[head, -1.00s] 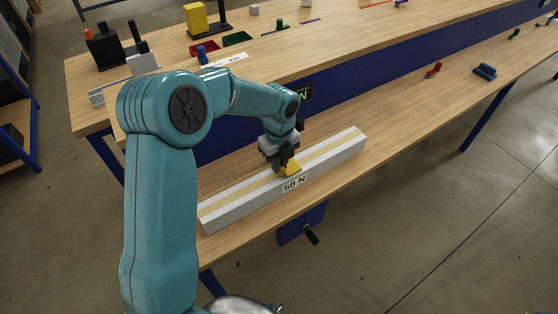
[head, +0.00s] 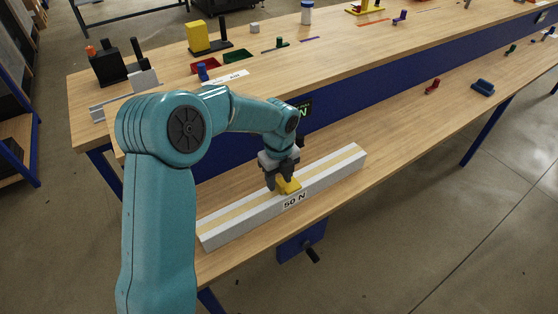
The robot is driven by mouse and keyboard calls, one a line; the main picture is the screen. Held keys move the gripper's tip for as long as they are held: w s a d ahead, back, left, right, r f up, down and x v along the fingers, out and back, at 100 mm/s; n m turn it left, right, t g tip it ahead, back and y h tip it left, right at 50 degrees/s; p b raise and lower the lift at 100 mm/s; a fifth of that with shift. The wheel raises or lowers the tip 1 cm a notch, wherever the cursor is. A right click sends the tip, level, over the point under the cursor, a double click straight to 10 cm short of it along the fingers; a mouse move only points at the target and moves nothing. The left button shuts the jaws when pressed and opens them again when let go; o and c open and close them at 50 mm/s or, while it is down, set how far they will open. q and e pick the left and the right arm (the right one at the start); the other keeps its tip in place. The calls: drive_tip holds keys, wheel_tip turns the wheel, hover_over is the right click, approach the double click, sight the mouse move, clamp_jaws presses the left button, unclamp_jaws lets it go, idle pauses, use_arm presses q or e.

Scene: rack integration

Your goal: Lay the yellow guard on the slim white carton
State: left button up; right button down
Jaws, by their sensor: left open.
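The slim white carton (head: 325,172) is long and low and lies along the lower bench. It has a tan strip along its top and a "50 N" label on its front side. The small yellow guard (head: 289,186) rests on the carton's top near the middle, just above the label. My left gripper (head: 283,184) is open right over the guard, with its dark fingers at the guard's far side and left end. The fingers hide part of the guard. My right gripper is not in view.
The raised upper bench behind holds a red tray (head: 205,68), a green tray (head: 237,56) and a yellow block (head: 209,37).

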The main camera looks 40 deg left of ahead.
use_arm(q)
wheel_tip(320, 180, up, 15)
drive_tip(key=shift+r+p, duration=0.2)
drive_tip(key=shift+p, duration=0.25)
drive_tip(key=shift+s+f, duration=0.1)
drive_tip(key=shift+s, duration=0.05)
